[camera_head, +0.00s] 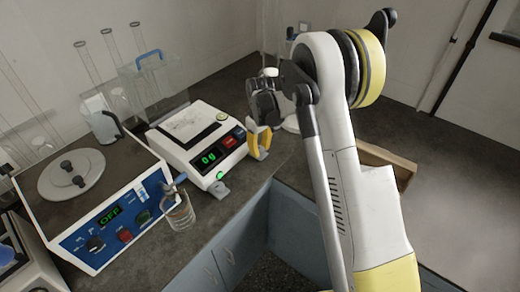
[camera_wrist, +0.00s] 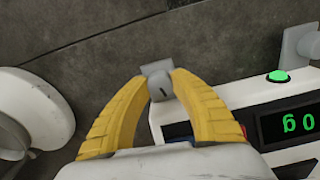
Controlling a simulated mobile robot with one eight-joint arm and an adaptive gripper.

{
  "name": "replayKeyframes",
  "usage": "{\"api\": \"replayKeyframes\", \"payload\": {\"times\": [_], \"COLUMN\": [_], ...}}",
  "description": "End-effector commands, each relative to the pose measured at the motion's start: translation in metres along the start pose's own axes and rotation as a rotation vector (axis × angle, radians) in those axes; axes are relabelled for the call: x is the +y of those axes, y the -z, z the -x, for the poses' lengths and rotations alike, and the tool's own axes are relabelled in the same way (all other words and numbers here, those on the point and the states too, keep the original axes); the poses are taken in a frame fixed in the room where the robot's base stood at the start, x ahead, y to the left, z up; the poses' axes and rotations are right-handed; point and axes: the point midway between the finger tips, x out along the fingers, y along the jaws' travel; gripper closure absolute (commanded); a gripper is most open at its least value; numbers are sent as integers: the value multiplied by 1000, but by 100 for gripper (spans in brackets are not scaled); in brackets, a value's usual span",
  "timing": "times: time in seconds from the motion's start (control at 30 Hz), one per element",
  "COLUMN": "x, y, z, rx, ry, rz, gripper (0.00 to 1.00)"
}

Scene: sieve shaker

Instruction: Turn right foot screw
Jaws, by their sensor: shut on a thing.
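The white balance (camera_head: 183,150) stands on the dark bench, its display (camera_head: 209,159) showing 0 g in green; the display also shows in the wrist view (camera_wrist: 292,122). My gripper (camera_head: 260,153) is at the balance's right front corner, with its yellow fingers pointing down. In the wrist view my gripper (camera_wrist: 159,82) is shut on the grey right foot screw (camera_wrist: 157,70), which has a dark mark on its face. The fingers hide part of the screw. In the head view the screw is hidden behind the fingers. The other foot screw (camera_head: 220,190) sits at the near front corner.
A glass beaker (camera_head: 180,212) stands in front of the balance. A blue-panelled device reading OFF (camera_head: 110,215) stands at the left. A round white base (camera_wrist: 35,110) lies close to the fingers in the wrist view. The bench edge is just in front.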

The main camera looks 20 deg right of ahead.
Motion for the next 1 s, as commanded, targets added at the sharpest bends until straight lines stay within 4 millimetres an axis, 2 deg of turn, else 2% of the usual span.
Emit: {"api": "replayKeyframes", "payload": {"times": [0.33,0.37,0.4,0.43,0.77,0.87,1.0], "x": [0,0,0,0,0,0,0], "y": [0,0,0,0,0,0,0], "z": [0,0,0,0,2,12,40], "rx": [0,0,0,0,0,0,0], "ry": [0,0,0,0,0,0,0], "rz": [39,39,38,38,38,37,37], "gripper": [100,67,55,48,48,48,48]}}
